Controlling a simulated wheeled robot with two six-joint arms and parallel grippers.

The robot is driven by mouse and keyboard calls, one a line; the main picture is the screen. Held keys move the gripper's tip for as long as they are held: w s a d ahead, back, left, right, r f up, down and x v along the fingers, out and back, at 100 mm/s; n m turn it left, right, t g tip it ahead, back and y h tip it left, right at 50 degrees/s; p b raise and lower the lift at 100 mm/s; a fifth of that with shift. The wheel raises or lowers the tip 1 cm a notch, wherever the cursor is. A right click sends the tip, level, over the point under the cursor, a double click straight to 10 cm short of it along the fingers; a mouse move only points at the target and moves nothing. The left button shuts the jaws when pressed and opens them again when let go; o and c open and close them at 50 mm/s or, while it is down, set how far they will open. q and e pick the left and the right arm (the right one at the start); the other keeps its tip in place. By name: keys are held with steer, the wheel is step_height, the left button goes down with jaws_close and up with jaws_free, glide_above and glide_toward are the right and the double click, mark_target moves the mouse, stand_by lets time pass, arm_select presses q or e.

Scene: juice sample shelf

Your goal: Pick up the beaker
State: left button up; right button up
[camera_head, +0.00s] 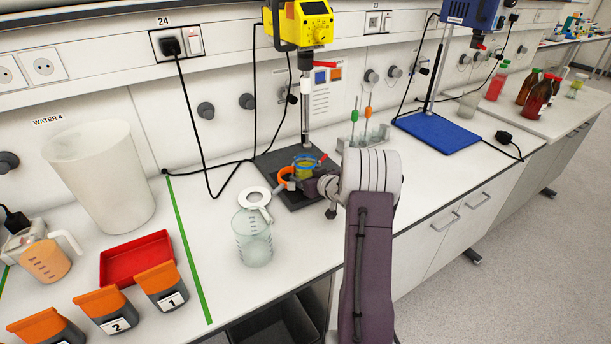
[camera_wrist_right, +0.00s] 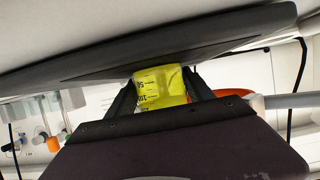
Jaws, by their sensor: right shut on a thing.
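A small beaker (camera_head: 304,172) with yellow-green content and a blue rim stands at the black base plate of the yellow stirrer. In the right wrist view the beaker (camera_wrist_right: 160,86) shows yellow with dark graduation marks. My right gripper (camera_head: 308,180) reaches in from the right and is shut on the beaker; in the wrist view its two dark fingers (camera_wrist_right: 163,92) flank it on both sides. Whether the beaker touches the plate is hard to tell. My left gripper is not in view.
The yellow stirrer (camera_head: 300,22) hangs above on a metal rod. An orange ring (camera_head: 285,177) is beside the beaker. A clear bottle (camera_head: 253,239) stands in front left. A red tray (camera_head: 137,259) and orange-lidded containers are further left. A blue plate (camera_head: 437,132) lies right.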

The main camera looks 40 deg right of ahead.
steer(key=shift+s+r, duration=0.1)
steer(key=shift+r, duration=0.05)
steer(key=shift+s+r, duration=0.15)
steer(key=r+p+v, duration=0.1)
steer(key=p+v, duration=0.1)
steer(key=v, duration=1.3)
steer(key=shift+r, duration=0.3)
